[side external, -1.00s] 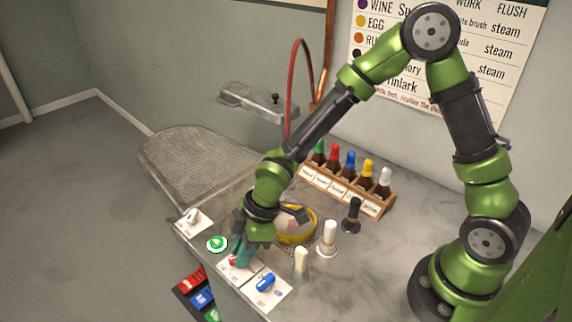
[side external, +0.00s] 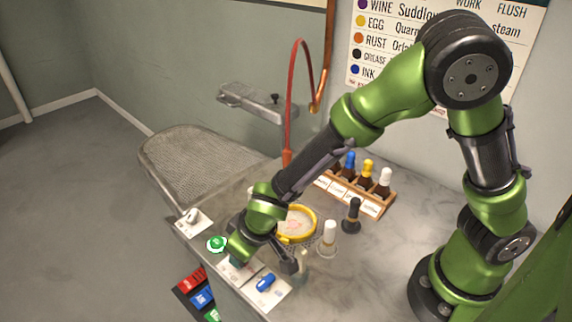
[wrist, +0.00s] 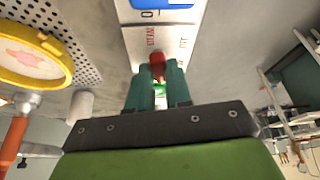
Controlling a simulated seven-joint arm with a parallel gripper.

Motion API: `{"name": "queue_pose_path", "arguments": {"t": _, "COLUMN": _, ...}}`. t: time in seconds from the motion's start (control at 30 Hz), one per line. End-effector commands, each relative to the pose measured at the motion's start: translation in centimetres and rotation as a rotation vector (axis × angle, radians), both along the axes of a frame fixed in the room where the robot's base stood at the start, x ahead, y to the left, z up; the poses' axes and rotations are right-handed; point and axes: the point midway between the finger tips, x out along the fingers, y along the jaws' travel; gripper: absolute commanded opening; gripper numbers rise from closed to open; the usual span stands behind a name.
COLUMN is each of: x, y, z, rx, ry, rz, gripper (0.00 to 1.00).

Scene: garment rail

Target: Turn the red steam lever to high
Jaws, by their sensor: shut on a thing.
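The red steam lever (wrist: 157,66) shows in the wrist view between the teal fingertips of my gripper (wrist: 158,78), which is shut on it. It sits on a white plate (wrist: 142,45) lettered "STEAM"; the other lettering is too small to read surely. In the side view my gripper (side external: 238,262) is low over this plate at the counter's front edge, and my wrist hides the lever. I cannot tell which setting the lever points to.
A blue lever (side external: 265,282) on its own plate is close to the right of my gripper. A green round button (side external: 216,244) is close to the left. A yellow-rimmed round dish (side external: 297,224), a white-topped stand (side external: 328,238) and a bottle rack (side external: 357,188) stand behind.

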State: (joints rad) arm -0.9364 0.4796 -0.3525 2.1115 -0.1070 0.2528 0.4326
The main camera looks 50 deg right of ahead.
Motion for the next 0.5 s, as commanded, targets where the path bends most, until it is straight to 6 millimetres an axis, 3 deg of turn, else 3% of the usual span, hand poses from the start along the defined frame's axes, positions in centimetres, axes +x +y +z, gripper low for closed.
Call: {"name": "queue_pose_path", "arguments": {"t": 0.5, "x": 0.02, "y": 0.25, "z": -0.01, "rx": 0.000, "ry": 0.000, "rz": -0.201, "gripper": 0.00}}
